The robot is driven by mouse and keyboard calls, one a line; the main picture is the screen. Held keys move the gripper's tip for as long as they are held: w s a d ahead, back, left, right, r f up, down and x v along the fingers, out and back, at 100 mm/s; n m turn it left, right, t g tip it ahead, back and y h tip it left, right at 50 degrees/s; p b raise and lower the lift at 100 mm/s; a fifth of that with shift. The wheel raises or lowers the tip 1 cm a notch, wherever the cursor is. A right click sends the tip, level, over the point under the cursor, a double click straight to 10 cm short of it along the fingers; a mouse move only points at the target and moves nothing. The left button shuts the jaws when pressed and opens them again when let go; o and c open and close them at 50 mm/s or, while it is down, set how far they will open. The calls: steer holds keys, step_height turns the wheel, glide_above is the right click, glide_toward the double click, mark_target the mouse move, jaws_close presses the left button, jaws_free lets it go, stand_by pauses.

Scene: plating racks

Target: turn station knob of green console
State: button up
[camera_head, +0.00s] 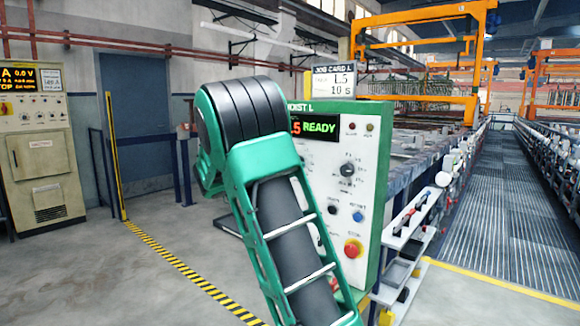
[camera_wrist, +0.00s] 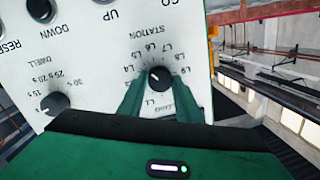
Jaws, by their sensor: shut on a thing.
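The green-edged console (camera_head: 368,200) with a white face stands in the middle of the head view, its display reading READY. In the wrist view, which sees the panel upside down, the black station knob (camera_wrist: 159,79) sits between the fingertips of my gripper (camera_wrist: 160,88). My gripper is shut on the knob. The knob's white pointer line points left and slightly up in the picture, roughly toward L4; the exact mark is hard to tell. In the head view my arm hides the station knob and my gripper.
The dwell knob (camera_wrist: 55,103) and the down button (camera_wrist: 41,9) are close by on the panel. A red stop button (camera_head: 353,249) sits low on the console. A job card (camera_head: 334,81) on top reads L5, 10 s. Open floor lies left.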

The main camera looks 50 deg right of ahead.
steer(key=shift+w+a+f+m, duration=0.1)
steer(key=shift+w+f+m, duration=0.1)
steer(key=shift+m, duration=0.2)
stand_by(0.3)
steer(key=o, duration=1)
steer(key=shift+o, duration=0.2)
steer(key=shift+r, duration=0.1)
steer(key=s+a, duration=0.2)
steer(key=a, duration=0.8)
steer(key=shift+a+r, duration=0.25)
